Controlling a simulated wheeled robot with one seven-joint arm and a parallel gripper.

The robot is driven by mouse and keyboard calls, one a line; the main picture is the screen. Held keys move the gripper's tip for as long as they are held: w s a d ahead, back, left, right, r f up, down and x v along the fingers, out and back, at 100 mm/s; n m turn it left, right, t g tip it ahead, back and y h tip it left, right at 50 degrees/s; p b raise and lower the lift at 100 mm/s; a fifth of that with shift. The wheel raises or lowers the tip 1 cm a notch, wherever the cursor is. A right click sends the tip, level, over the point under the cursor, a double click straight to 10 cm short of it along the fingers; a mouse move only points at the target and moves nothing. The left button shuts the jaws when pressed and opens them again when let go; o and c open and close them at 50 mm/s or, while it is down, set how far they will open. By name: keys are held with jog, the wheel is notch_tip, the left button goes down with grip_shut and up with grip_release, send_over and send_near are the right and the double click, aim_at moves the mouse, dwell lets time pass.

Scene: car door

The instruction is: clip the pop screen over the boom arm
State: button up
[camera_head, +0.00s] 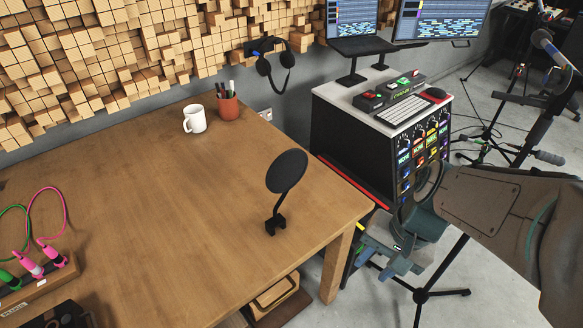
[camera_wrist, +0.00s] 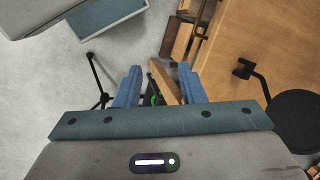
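The pop screen (camera_head: 287,171) is a black round disc on a short gooseneck. It stands on the wooden table near the right edge, with its black clip (camera_head: 275,224) at the bottom. In the wrist view the disc (camera_wrist: 298,120) and clip (camera_wrist: 245,69) lie right of my gripper. My gripper (camera_wrist: 158,86) is open and empty, its blue fingers apart. In the head view it hangs beyond the table's right edge, apart from the pop screen. A black boom arm (camera_head: 541,125) with a microphone (camera_head: 553,47) stands at the right, partly hidden by my arm.
The wooden table (camera_head: 150,205) has clear room around the pop screen. A white mug (camera_head: 195,119) and pen cup (camera_head: 228,106) stand at its back. Plugs and cables (camera_head: 40,262) lie at left. A rack cabinet (camera_head: 345,140) and tripod legs (camera_head: 421,295) stand right of the table.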

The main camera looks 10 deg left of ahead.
jog(key=a+f+m+g+y, duration=0.2)
jog(key=a+f+m+y, duration=0.1)
jog(key=a+f, duration=0.15)
jog(key=m+t+y+b, duration=0.4)
jog(key=m+t+y, duration=0.65)
jog(key=m, duration=1.35)
send_near(278, 205)
jog(key=shift+h, duration=0.25)
jog(key=x, duration=0.6)
jog(key=shift+a+r+b, duration=0.15)
jog(key=shift+r+b, duration=0.05)
jog(key=shift+b, duration=0.15)
jog(key=shift+w+f+x, duration=0.1)
jog(key=shift+x, duration=1.4)
jog(key=shift+w+f+x, duration=0.1)
jog(key=shift+x, duration=1.4)
grip_shut()
